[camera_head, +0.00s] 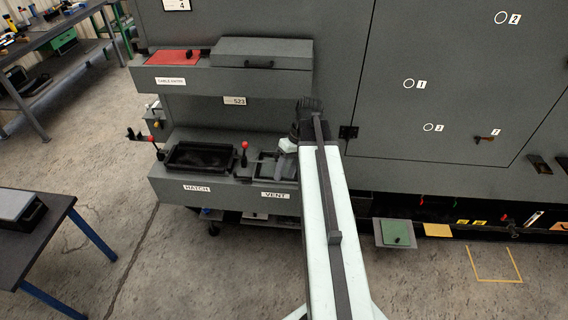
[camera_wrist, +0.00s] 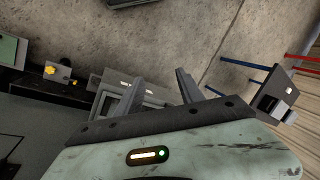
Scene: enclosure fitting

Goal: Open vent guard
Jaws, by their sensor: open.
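The vent station, with its VENT label (camera_head: 275,195), is on the right part of the low grey shelf in the head view. A dark recessed frame (camera_head: 262,170) shows above the label, and a red-knobbed lever (camera_head: 244,150) stands upright at its left. My arm hides the right part of the vent, so I cannot tell how its guard stands. Part of a grey fixture (camera_wrist: 158,99) shows behind the fingers.
The hatch tray (camera_head: 200,170), labelled HATCH, is left of the vent, with another red-knobbed lever (camera_head: 151,140). A red panel (camera_head: 178,56) and a grey lid (camera_head: 262,47) are on the upper ledge. A blue-legged table (camera_head: 35,240) stands at the left. Floor between is clear.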

